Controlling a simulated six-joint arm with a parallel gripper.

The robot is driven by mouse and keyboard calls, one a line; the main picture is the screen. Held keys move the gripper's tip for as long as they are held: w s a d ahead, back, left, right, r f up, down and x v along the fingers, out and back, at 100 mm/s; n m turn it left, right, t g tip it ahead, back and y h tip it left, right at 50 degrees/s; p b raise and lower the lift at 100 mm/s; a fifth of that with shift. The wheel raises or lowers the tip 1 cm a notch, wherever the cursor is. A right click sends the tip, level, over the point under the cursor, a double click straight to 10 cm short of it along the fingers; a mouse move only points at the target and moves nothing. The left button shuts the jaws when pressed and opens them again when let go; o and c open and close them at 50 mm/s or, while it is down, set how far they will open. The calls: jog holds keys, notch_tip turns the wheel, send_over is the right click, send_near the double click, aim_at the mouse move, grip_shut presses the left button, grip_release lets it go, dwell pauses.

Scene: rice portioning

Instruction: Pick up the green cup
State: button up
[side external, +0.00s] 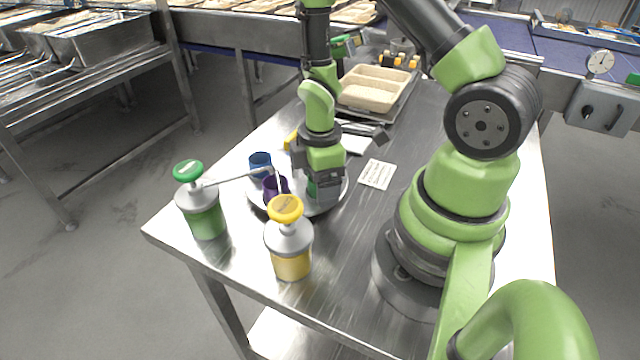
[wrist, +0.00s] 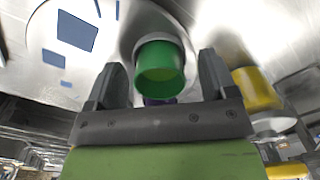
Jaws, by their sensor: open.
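The green cup (wrist: 160,66) shows in the wrist view between the two spread fingers of my gripper (wrist: 161,74), with a gap on each side. In the side view only a sliver of the green cup (side external: 311,189) shows; my gripper (side external: 325,186) hides the rest. My gripper is open and low over the round metal plate (side external: 312,211), pointing down. I cannot tell how deep the cup sits between the fingers.
A blue cup (side external: 260,161) and a purple cup (side external: 273,187) stand on the plate, left of my gripper. A green-topped pump jar (side external: 205,215) and a yellow-topped pump jar (side external: 290,256) stand near the front edge. A white card (side external: 376,174) lies right of the plate.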

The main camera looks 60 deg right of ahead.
jog(key=shift+c, duration=0.4)
jog(key=c, duration=0.9)
